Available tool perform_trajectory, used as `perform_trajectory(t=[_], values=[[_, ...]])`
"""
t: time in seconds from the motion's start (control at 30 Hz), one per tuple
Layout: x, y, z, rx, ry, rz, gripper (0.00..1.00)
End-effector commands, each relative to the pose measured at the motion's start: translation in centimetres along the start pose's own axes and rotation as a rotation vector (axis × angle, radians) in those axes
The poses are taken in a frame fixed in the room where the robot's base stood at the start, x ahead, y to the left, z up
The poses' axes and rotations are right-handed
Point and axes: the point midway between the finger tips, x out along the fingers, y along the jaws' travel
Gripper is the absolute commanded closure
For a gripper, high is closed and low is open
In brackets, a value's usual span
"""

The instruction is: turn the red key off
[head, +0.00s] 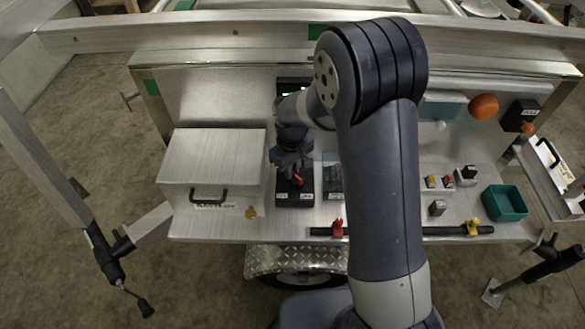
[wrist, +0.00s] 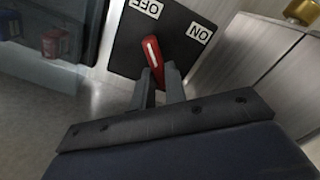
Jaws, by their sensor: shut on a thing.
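The red key (wrist: 152,53) stands on a black switch panel (wrist: 122,52) in the wrist view. The panel bears an OFF label (wrist: 146,8) and an ON label (wrist: 199,33), both upside down there. The key's far end, with a pale stripe, leans toward the OFF side in that view; its exact turn is hard to tell. My gripper (wrist: 160,76) is shut on the key's near end. In the head view the red key (head: 298,180) shows just below my gripper (head: 294,171), on the black box (head: 294,199).
A metal box with a handle (head: 213,165) stands close on the left. A clear cover (head: 332,172) is close on the right. A rail with red (head: 337,228) and yellow (head: 473,227) clamps runs along the front. A green bin (head: 504,203) sits at right.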

Motion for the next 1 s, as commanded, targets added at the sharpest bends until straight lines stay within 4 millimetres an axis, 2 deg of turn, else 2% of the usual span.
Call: perform_trajectory(t=[0.67, 0.7, 0.93, 1.0], values=[[-0.07, -0.06, -0.05, -0.068, 0.002, 0.001, 1.00], [-0.07, -0.06, -0.05, -0.068, 0.002, 0.001, 0.86], [-0.04, -0.07, -0.03, -0.067, 0.001, 0.001, 0.68], [-0.03, -0.07, -0.02, -0.066, 0.001, 0.000, 0.65]])
